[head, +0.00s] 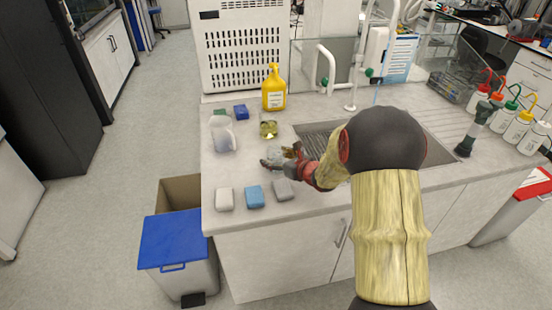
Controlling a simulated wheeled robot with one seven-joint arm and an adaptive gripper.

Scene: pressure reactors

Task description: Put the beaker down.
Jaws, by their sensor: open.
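My gripper (279,157) is open over the counter, left of the sink, with its fingers pointing left. A small, pale, clear shape (274,153) shows between its fingers and looks like a glass beaker at the counter top. The fingers partly hide it, and I cannot tell whether they touch it. A small glass beaker with yellowish liquid (268,130) stands upright on the counter just behind the gripper, apart from it. A translucent white jug (222,134) stands to the left.
A yellow bottle (274,88) stands behind. White (224,199), blue (254,197) and grey (283,190) sponges lie at the front edge. The sink (440,149) is to the right. A blue-lidded bin (172,240) stands on the floor. Counter between gripper and jug is clear.

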